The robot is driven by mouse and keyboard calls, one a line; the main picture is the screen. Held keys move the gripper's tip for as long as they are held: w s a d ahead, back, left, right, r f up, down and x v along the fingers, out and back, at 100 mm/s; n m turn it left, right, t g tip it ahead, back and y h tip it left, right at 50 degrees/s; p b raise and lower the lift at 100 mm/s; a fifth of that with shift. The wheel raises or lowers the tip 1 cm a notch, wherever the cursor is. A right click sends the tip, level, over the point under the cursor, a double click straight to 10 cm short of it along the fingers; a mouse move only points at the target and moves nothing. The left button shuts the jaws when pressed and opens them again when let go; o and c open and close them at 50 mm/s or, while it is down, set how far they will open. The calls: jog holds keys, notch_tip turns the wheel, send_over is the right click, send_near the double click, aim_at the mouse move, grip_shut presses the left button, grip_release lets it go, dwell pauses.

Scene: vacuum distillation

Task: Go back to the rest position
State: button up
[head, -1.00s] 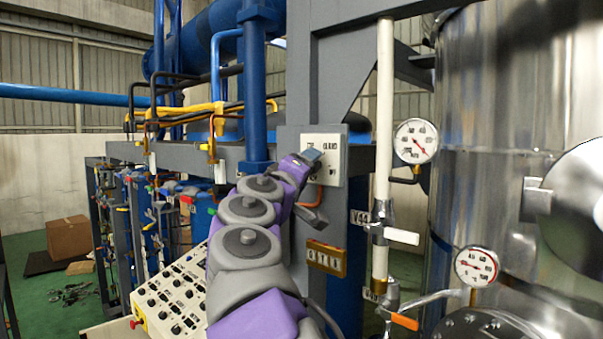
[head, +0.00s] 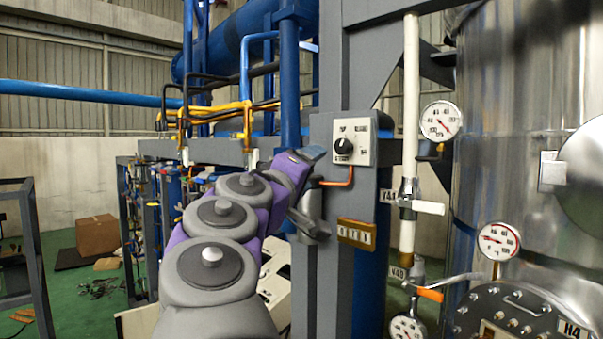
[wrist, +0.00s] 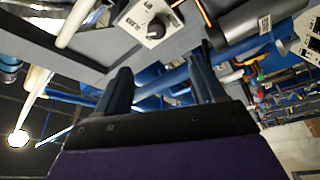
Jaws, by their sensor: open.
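My gripper (head: 314,154) is in front of the grey column, just left of the white switch plate (head: 363,129). In the wrist view my gripper (wrist: 162,82) has its two fingers spread with nothing between them. The black rotary knob (head: 343,147) on the plate is in plain sight and apart from the fingers. The knob also shows in the wrist view (wrist: 156,29), beyond the fingertips. My purple and grey arm reaches up from the bottom of the head view.
A white valve pipe (head: 410,110) and a steel tank (head: 505,150) stand to the right, with gauges (head: 440,120) nearby. A dark frame (head: 38,265) stands at the left. A cardboard box (head: 96,232) lies on the green floor behind.

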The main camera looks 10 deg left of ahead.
jog(key=shift+w+d, duration=0.1)
jog(key=s+d+f+m+g+h+b, duration=0.3)
jog(key=d+f+m+g+b, duration=0.3)
jog(key=d+f, duration=1.3)
jog(key=s+d+f+m+g+y+b, duration=0.1)
jog(key=s+d+f+g, duration=0.25)
jog(key=d+f, duration=0.2)
jog(key=s+d+f+g+y+b, duration=0.1)
jog(key=s+d+f+g+b, duration=0.1)
jog(key=s+d+f, duration=0.35)
jog(key=s+f+m+g+y+b, duration=0.1)
jog(key=s+f+g, duration=0.1)
jog(key=s+f, duration=0.35)
jog(key=s+a+f+g+y+b, duration=0.1)
jog(key=s+f+b, duration=0.1)
jog(key=f, duration=0.6)
jog(key=s+f+m+g+y+b, duration=0.1)
jog(key=s+f+g, duration=0.15)
jog(key=f, duration=0.45)
jog(key=s+a+f+g+y+b, duration=0.2)
jog(key=s+a+f, duration=0.2)
jog(key=s+f, duration=0.4)
jog(key=s+a+f+g+y+b, duration=0.1)
jog(key=s+a+f, duration=0.3)
jog(key=s+f, duration=0.4)
jog(key=s+y+b, duration=0.1)
jog(key=s, duration=0.1)
jog(key=shift+s+f+g+y+b, duration=0.3)
jog(key=shift+f+g+b, duration=0.1)
